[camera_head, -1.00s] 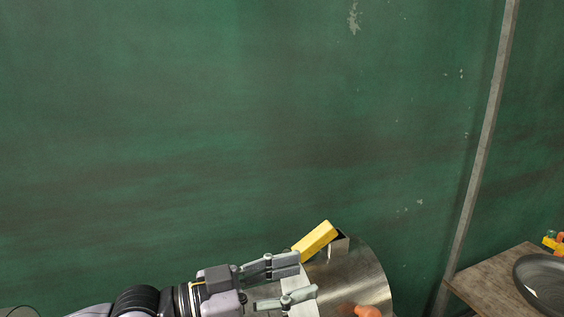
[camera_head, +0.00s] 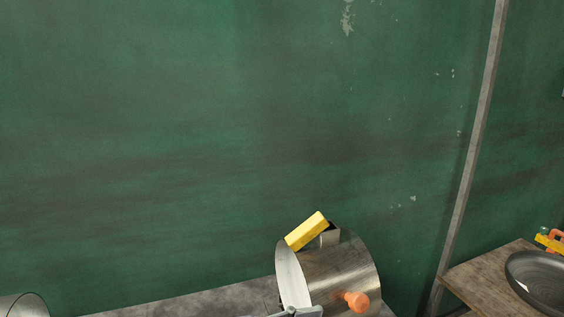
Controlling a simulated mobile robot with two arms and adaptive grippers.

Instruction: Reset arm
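Only a small grey part of my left gripper (camera_head: 306,312) shows at the bottom edge, in front of the lower end of a pale disc (camera_head: 291,274). The rest of it is out of frame, and its opening cannot be told. The disc stands upright at the left end of a shiny metal drum (camera_head: 345,270). My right gripper is not in view.
A yellow block (camera_head: 307,231) sits tilted on top of the drum, and an orange knob (camera_head: 355,301) sticks out of its front. A dark round dish (camera_head: 540,278) lies on a wooden table (camera_head: 470,277) at right.

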